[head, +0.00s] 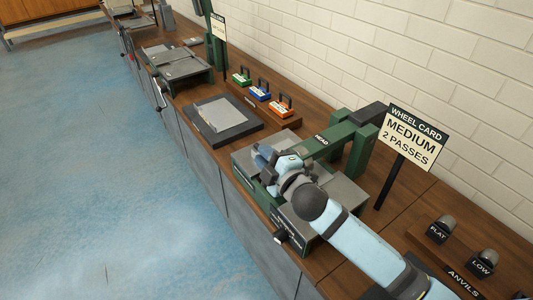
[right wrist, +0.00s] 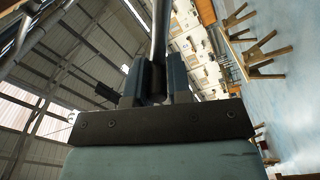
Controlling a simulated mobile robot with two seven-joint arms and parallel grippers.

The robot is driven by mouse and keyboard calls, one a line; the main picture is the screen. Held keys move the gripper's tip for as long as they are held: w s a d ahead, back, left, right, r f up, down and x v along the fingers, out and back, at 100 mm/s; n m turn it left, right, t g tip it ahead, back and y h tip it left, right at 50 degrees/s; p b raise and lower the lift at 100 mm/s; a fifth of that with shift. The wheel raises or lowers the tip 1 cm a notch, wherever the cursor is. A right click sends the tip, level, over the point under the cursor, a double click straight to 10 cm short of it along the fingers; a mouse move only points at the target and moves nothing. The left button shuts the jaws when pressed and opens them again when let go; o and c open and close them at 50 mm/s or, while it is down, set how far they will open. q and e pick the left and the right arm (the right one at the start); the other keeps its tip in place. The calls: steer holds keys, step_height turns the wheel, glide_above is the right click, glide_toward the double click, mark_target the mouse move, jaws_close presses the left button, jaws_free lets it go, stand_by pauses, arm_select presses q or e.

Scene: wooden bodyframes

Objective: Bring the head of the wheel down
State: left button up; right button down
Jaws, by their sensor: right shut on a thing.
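The wheel machine has a green arm labelled HEAD (head: 322,141), which reaches left from green uprights on the bench. My right gripper (head: 262,157) is at the left end of this arm, above the machine's grey blocks (head: 345,190). In the right wrist view the gripper's fingers (right wrist: 157,82) are shut on a slim dark rod (right wrist: 160,30). The head view does not show clearly what the rod belongs to, as my gripper and wrist cover that spot. The wheel card (head: 405,138) reads MEDIUM, 2 PASSES. My left gripper is out of view.
A dark tray with a grey sheet (head: 222,115) lies left of the machine. Green, blue and orange tagged blocks (head: 259,91) stand behind it. Anvils marked FLAT (head: 440,229) and LOW (head: 484,262) sit at the right. A brick wall (head: 400,50) backs the bench.

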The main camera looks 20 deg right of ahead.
steer(key=shift+d+f, duration=0.1)
steer(key=shift+f, duration=0.2)
steer(key=c, duration=1.3)
jaws_free()
steer(key=shift+o, duration=1)
steer(key=shift+w, duration=0.1)
steer(key=shift+s, duration=0.35)
steer(key=b+v, duration=0.1)
steer(key=v, duration=1.2)
steer(key=shift+d+b, duration=0.15)
steer(key=shift+b, duration=0.15)
